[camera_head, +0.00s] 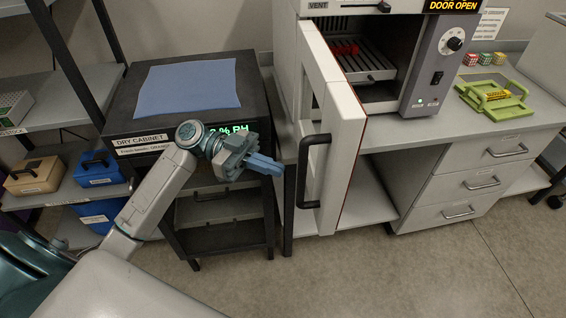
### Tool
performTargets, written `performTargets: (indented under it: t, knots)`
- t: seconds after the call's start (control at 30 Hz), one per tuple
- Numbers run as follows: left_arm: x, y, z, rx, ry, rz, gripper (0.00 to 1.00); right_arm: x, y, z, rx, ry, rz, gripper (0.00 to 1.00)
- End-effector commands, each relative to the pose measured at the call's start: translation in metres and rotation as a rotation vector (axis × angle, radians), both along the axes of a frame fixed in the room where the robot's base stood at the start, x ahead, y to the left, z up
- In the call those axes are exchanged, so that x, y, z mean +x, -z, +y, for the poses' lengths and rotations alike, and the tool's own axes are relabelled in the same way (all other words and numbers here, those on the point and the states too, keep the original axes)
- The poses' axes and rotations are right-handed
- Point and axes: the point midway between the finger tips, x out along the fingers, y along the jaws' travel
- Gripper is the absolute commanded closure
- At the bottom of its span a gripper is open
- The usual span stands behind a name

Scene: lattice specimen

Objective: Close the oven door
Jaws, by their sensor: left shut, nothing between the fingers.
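The oven (433,62) stands on the bench, its display reading "DOOR OPEN". Its white door (343,125) stands wide open, swung out toward me past the bench front. A black handle (309,172) is on the door's left-facing side. A red item (345,48) sits on a rack inside the oven. My left gripper (279,168) is shut and empty, just left of the door handle; I cannot tell whether it touches it. My right gripper is not in view.
A black dry cabinet (122,108) with a blue cloth (186,88) on top stands behind my left arm. Shelves with bins (98,168) are at the left. White drawers (470,182) stand under the bench at right. A green tray (492,98) is on the bench. The floor in front is clear.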

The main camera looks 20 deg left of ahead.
Motion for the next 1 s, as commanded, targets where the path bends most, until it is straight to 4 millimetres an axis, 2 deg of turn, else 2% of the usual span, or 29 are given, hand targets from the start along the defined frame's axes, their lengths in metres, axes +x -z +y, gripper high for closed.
performTargets:
  t: [0.03,0.1,0.33,0.77,1.0]
  knots:
    - [-0.001,-0.005,-0.007,-0.005,0.001,0.001,1.00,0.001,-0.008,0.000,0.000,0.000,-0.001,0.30]
    - [-0.001,-0.004,-0.014,-0.004,0.000,0.001,1.00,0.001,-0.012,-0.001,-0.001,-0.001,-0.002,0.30]
    - [-0.001,-0.001,-0.028,-0.001,0.000,0.001,1.00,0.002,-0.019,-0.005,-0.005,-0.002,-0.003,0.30]
    - [-0.001,0.000,-0.030,0.000,-0.001,0.001,1.00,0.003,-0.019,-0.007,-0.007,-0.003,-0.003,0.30]
    - [0.004,0.003,-0.041,-0.002,-0.039,-0.001,1.00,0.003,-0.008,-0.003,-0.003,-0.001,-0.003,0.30]
